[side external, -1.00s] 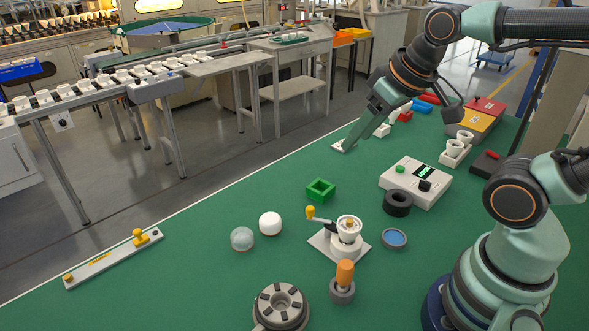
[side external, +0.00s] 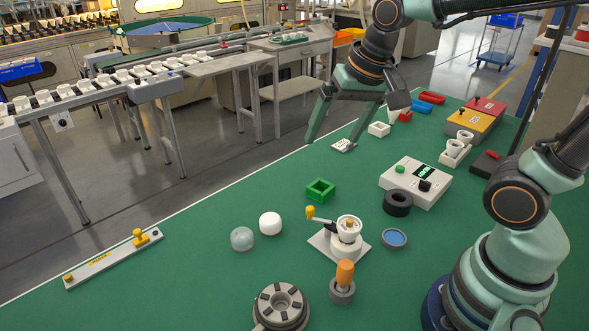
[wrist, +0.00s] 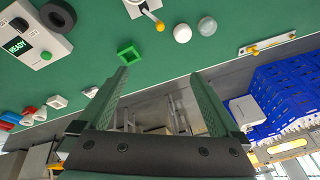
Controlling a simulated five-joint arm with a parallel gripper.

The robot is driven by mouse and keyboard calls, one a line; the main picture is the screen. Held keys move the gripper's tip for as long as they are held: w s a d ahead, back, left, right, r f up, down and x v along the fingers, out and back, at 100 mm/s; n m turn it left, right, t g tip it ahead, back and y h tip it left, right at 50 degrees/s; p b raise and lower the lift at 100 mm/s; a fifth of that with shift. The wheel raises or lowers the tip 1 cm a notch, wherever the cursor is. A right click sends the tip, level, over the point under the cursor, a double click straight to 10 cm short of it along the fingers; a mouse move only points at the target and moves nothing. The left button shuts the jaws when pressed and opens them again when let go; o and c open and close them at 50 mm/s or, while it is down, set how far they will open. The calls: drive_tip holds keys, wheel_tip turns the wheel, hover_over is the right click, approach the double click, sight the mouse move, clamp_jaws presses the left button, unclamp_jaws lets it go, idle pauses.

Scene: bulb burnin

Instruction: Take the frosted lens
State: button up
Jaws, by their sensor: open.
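A white, frosted-looking dome lens (side external: 270,223) lies on the green table left of centre. A clearer, see-through dome (side external: 242,238) lies just to its lower left. In the wrist view the white dome (wrist: 182,33) and the clearer dome (wrist: 207,26) show side by side near the top, beyond my fingertips. My gripper (side external: 331,141) is open and empty, above the table's far edge and well away from both domes. Its two spread fingers also show in the wrist view (wrist: 160,74).
A green square frame (side external: 320,190) and a white fixture with a yellow-knobbed crank (side external: 346,240) stand near the domes. A black ring (side external: 397,203) and a READY box (side external: 415,182) are to the right. A white bar with yellow knobs (side external: 115,258) lies left. Bare table surrounds the domes.

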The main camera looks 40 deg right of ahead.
drive_tip(key=w+a+f+m+g, duration=0.2)
drive_tip(key=w+a+f+m, duration=0.3)
drive_tip(key=m, duration=0.3)
drive_tip(key=m+g, duration=0.2)
drive_tip(key=m, duration=0.4)
hover_over(269, 219)
wheel_tip(269, 219, down, 7)
drive_tip(key=f, duration=0.6)
drive_tip(key=shift+s+d+f, duration=0.1)
drive_tip(key=shift+s+f, duration=0.25)
drive_tip(key=shift+w+f, duration=0.2)
drive_tip(key=shift+f, duration=1.15)
drive_tip(key=shift+w+f, duration=0.15)
drive_tip(key=shift+f, duration=1.15)
drive_tip(key=c, duration=1.4)
drive_tip(key=shift+r, duration=0.1)
wheel_tip(269, 219, up, 24)
drive_tip(key=shift+r, duration=0.2)
